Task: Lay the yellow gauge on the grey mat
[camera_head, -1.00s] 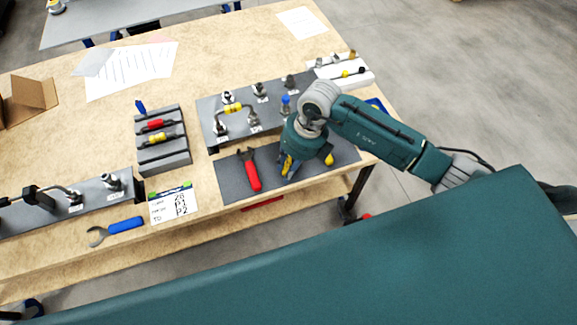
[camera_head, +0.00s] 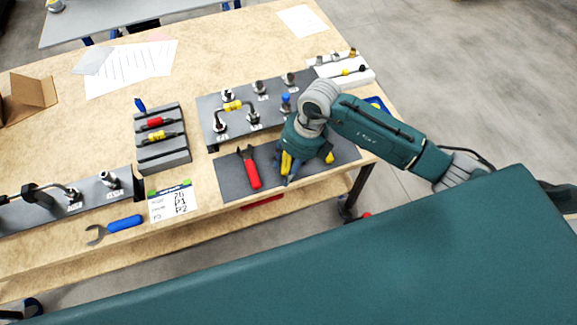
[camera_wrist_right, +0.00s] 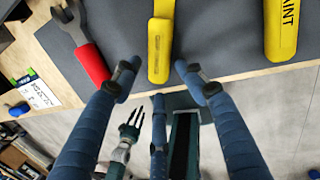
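The yellow gauge (camera_wrist_right: 160,45) lies on the grey mat (camera_wrist_right: 215,40), close to its front edge; in the head view the gauge (camera_head: 286,163) is partly covered by my right gripper (camera_head: 290,172). In the right wrist view the fingers of my right gripper (camera_wrist_right: 158,78) stand apart, with visible gaps on both sides of the gauge. The mat (camera_head: 232,182) also holds a red-handled tool (camera_head: 252,172) left of the gauge and another yellow item (camera_head: 329,158) right of it. My left gripper (camera_wrist_right: 131,131) shows small in the wrist view, its fingers spread and empty.
Behind the mat stands a grey fixture (camera_head: 208,108) with fittings and a yellow-marked hose. A grey rack (camera_head: 165,160) with red and yellow pieces, a label card (camera_head: 172,203) and a blue-handled wrench (camera_head: 124,222) are to the left. A white tray (camera_head: 355,78) is behind right.

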